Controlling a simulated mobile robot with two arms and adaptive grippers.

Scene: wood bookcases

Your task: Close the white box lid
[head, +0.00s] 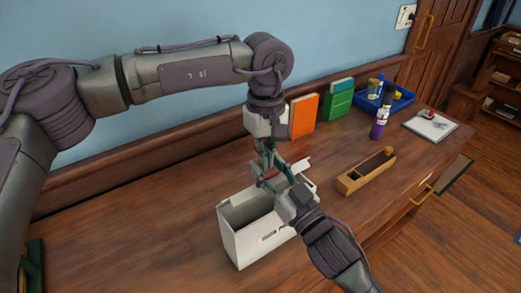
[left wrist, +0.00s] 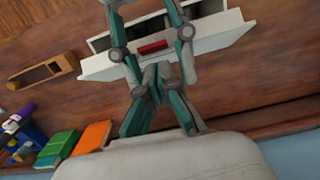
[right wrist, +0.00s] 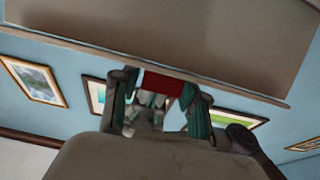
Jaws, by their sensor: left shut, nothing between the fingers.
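The white box (head: 244,246) stands on the wooden desk with its top open and its dark inside showing. A pale flap (head: 301,165), seemingly part of its lid, sticks up at the far right end. In the left wrist view the white lid edge (left wrist: 222,38) and a small red piece (left wrist: 153,46) show behind the fingers. My left gripper (head: 266,170) hangs over the box, shut and empty. My right gripper (head: 290,178) is close beside it, over the box's right part. In the right wrist view a red piece (right wrist: 163,84) shows between its finger linkages; its fingertips are unclear.
A wooden block-like tool (head: 352,183) lies right of the box. Orange (head: 303,116) and green (head: 338,104) books stand by the wall. A purple bottle (head: 380,124), blue tray (head: 366,104) and notepad (head: 431,125) are farther right.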

